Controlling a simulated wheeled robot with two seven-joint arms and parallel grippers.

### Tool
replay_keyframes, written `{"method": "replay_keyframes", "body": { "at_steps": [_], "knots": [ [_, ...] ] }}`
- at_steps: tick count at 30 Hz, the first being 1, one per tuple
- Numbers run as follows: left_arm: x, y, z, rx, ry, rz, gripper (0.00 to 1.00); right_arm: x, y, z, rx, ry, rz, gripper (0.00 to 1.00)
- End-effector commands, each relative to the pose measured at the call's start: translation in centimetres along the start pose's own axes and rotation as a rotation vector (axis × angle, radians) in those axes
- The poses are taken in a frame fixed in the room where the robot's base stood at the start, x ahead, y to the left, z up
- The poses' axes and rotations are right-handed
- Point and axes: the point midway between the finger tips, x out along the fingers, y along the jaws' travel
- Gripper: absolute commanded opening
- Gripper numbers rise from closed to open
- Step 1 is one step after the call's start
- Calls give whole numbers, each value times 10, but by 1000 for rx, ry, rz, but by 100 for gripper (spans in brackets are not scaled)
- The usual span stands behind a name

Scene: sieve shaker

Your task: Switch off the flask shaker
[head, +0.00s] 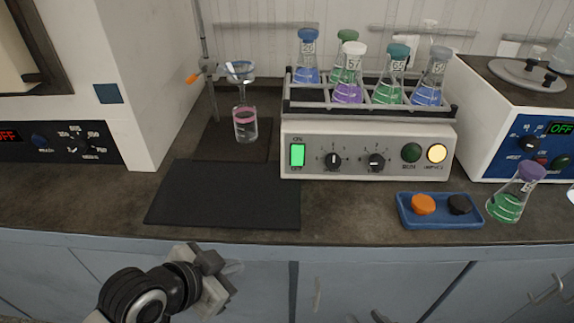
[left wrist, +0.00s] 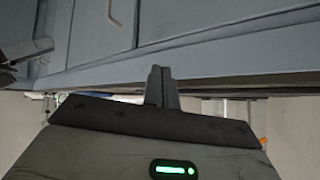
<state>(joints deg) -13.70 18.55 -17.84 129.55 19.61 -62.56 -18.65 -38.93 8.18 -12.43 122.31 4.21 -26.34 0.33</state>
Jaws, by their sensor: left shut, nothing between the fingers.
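The flask shaker (head: 368,148) stands on the bench in the head view, a pale box with a rack of flasks on top. Its rocker switch (head: 297,155), marked ON above and OFF below, glows green at the left of the front panel. Two black knobs, a green button (head: 411,152) and a lit yellow button (head: 437,153) sit to its right. My left gripper (head: 212,264) is below and left of the shaker, in front of the bench edge. Its fingers (left wrist: 161,84) are shut and empty. A small grey part at the bottom edge (head: 379,317) may be my right gripper; its jaws are unclear.
A blue tray (head: 408,220) with orange and black caps lies before the shaker, with a purple-capped flask (head: 511,200) beside it. A black mat (head: 225,195) lies empty at left. A clamp stand (head: 205,60) holds glassware behind it. Other devices flank the shaker.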

Motion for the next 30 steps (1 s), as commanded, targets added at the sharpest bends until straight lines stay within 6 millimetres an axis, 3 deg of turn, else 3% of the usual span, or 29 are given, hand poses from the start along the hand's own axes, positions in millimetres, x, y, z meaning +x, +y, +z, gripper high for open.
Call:
{"method": "replay_keyframes", "body": {
  "at_steps": [9, 15, 21, 30],
  "knots": [
    [-4, -29, -102, 657, 187, 132, 0, 0, -2, -4, 17, 18, -5, 36],
    [-15, -64, -154, 920, 325, 107, 0, 0, -2, -3, 17, 16, -4, 36],
    [-24, -81, -173, 1005, 374, 81, 0, 0, -1, -1, 16, 12, -3, 36],
    [-24, -81, -174, 1007, 379, 80, 0, 0, -1, 1, 16, 7, -2, 36]
  ]
}}
